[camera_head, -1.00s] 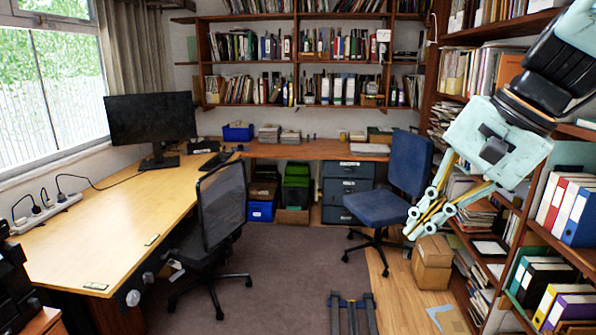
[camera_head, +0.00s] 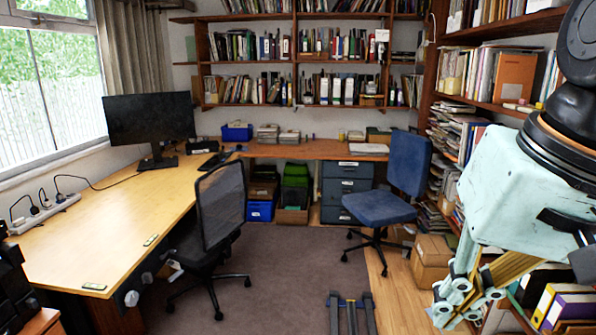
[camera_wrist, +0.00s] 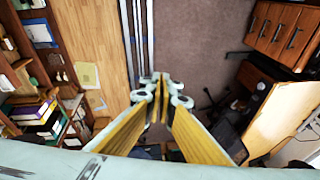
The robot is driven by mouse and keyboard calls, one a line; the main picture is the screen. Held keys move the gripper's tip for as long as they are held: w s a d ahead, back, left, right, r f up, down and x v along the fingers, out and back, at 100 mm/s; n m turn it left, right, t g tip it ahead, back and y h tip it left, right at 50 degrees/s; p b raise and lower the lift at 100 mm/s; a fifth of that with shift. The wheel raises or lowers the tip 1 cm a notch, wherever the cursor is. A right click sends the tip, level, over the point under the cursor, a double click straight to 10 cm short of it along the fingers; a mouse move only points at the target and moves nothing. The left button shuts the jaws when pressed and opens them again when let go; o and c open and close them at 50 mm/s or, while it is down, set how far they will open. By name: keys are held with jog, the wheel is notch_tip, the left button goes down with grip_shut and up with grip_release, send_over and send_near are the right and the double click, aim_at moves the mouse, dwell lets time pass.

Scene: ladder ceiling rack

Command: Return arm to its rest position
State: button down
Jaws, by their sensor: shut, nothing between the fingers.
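My gripper (camera_head: 452,310) is at the lower right of the head view, in front of the right-hand bookshelf, with its fingers pointing down and to the left. It is shut and empty. In the wrist view my gripper (camera_wrist: 162,84) shows its yellow-sided fingers meeting at the tips above the floor. My pale blue wrist housing hides part of the lower shelves in the head view.
The right bookshelf (camera_head: 525,111) stands close behind my arm. Cardboard boxes (camera_head: 432,252) sit on the floor beside it. A blue chair (camera_head: 385,207) and a black mesh chair (camera_head: 222,205) stand by the desk (camera_head: 120,210). The carpet (camera_head: 290,270) between is mostly clear.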

jog(key=s+d+f+n+h, duration=0.1)
jog(key=s+n, duration=0.1)
jog(key=s, duration=0.4)
jog(key=shift+d+f+n+t, duration=0.25)
jog(key=shift+f+n+t, duration=0.05)
jog(key=shift+n+t, duration=0.1)
